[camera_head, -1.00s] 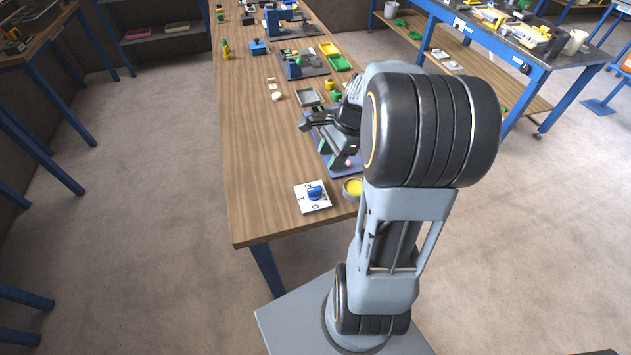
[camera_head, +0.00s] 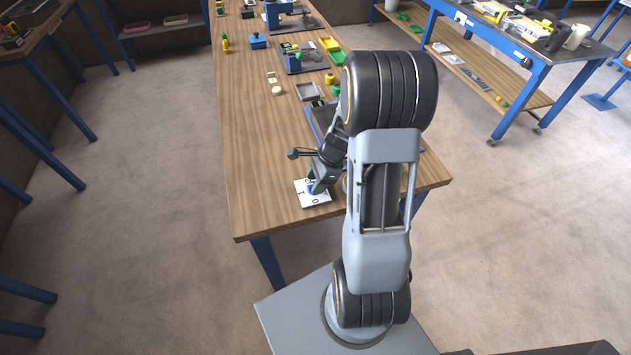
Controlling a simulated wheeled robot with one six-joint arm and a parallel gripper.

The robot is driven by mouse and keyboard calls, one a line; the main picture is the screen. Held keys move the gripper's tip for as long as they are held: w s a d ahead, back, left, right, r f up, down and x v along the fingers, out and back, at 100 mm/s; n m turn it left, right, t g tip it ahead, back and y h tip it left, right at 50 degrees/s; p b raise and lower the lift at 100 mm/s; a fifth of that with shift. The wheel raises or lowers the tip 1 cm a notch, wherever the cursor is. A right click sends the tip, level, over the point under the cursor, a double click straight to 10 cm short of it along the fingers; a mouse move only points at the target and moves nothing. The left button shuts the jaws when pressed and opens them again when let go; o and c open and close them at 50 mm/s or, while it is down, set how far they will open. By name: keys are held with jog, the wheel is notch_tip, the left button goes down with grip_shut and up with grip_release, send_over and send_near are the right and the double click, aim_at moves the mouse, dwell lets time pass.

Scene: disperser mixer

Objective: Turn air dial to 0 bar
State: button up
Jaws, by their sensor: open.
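The air dial is a blue knob (camera_head: 312,187) on a white square plate (camera_head: 316,201) with dark marks, near the front left corner of the wooden table. My gripper (camera_head: 315,187) is over the dial, pointing down, with its green-tipped fingers close around or just above the knob. The gripper is open. It hides much of the knob, so I cannot tell the knob's angle or whether the fingers touch it.
The wooden table (camera_head: 250,150) is clear to the left of the dial. A grey tray (camera_head: 309,91), a small white round thing (camera_head: 277,90) and green and yellow parts stand farther back. My arm covers the table's right side. A second blue-framed bench (camera_head: 530,70) stands at right.

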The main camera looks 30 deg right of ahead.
jog(key=shift+a+f, duration=0.1)
jog(key=shift+f, duration=0.2)
grip_shut()
dwell(0.4)
